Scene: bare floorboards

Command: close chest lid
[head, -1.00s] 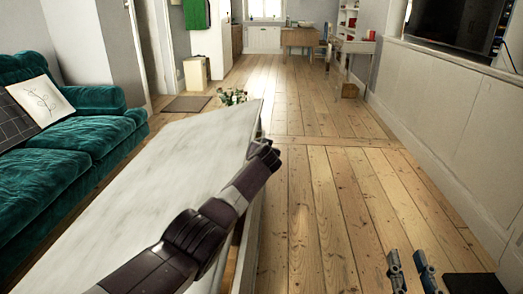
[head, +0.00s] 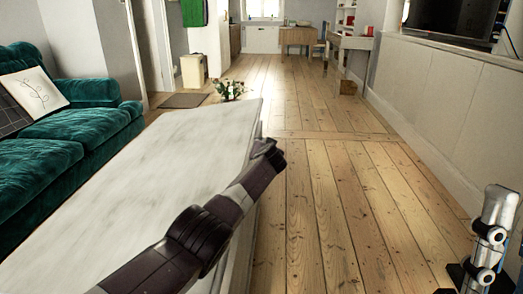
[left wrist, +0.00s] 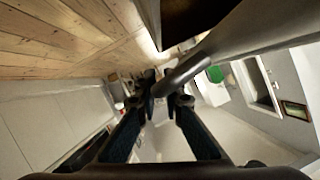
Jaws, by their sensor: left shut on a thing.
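The chest's whitewashed wooden lid (head: 140,180) fills the lower left of the head view. Its far right corner is beside my left gripper (head: 266,150), at the lid's right edge. In the left wrist view my left gripper (left wrist: 166,102) has its fingers closed around a smooth grey bar (left wrist: 185,68), which looks like a handle. The chest body is mostly hidden beneath the lid and my left arm. Part of my right arm, with its gripper (head: 490,238), shows at the lower right, apart from the chest; its jaws cannot be made out.
A green velvet sofa (head: 70,145) stands left of the chest. A potted plant with white flowers (head: 229,89) is beyond the lid. Bare floorboards (head: 335,190) lie open to the right, bounded by a pale panelled wall (head: 440,90). A desk (head: 350,45) stands farther back.

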